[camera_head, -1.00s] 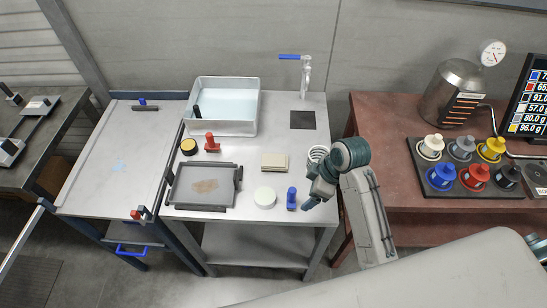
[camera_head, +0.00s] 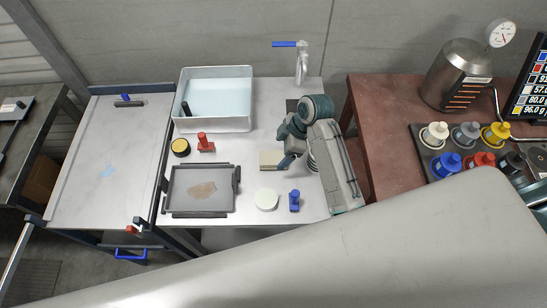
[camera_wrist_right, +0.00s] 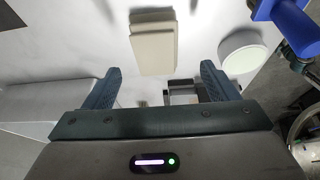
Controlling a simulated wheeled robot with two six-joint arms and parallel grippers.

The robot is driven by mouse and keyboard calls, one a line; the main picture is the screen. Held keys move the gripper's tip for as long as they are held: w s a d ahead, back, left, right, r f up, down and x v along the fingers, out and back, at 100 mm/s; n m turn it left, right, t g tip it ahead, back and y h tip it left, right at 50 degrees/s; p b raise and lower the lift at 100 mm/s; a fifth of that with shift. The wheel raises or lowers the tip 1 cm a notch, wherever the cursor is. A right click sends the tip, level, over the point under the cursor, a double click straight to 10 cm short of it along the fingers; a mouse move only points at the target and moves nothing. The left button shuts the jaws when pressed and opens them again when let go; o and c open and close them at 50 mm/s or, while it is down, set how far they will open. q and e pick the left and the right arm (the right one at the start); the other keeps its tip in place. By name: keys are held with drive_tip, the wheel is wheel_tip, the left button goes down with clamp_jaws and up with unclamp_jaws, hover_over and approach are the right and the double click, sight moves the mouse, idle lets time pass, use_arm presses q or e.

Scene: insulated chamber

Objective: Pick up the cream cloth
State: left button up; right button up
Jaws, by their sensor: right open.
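The cream cloth (camera_head: 271,160) looks like a small folded beige pad lying flat on the light metal table (camera_head: 290,213). In the right wrist view the cream cloth (camera_wrist_right: 153,45) lies beyond the fingertips, roughly centred between them. My right gripper (camera_head: 287,160) is just to the right of the cloth in the head view. In the wrist view the right gripper (camera_wrist_right: 160,72) has its two fingers spread apart with nothing held between them. Contact with the table cannot be told. My left gripper is not in view.
Near the cloth are a round pale disc (camera_head: 266,199), a blue-handled tool (camera_head: 294,201), a red-handled stamp (camera_head: 204,143) and a framed grey tray (camera_head: 201,208). A white basin (camera_head: 214,126) stands behind. A pot (camera_head: 459,80) and coloured jars stand at right.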

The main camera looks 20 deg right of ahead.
sight(277, 158)
drive_tip(key=shift+w+a+f, duration=0.1)
drive_tip(key=shift+f, duration=0.15)
drive_tip(key=p+x, duration=0.1)
drive_tip(key=x, duration=0.1)
drive_tip(key=d+p+x, duration=0.1)
drive_tip(key=x, duration=0.1)
drive_tip(key=shift+a+f+p, duration=0.1)
drive_tip(key=shift+f+p, duration=0.2)
drive_tip(key=shift+p, duration=0.1)
drive_tip(key=shift+a+f, duration=0.15)
drive_tip(key=shift+f, duration=0.1)
drive_tip(key=shift+w+f, duration=0.1)
drive_tip(key=shift+f, duration=0.05)
drive_tip(key=shift+c, duration=0.4)
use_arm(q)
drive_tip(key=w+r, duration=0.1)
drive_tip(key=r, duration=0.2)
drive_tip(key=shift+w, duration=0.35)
use_arm(e)
drive_tip(key=c, duration=1)
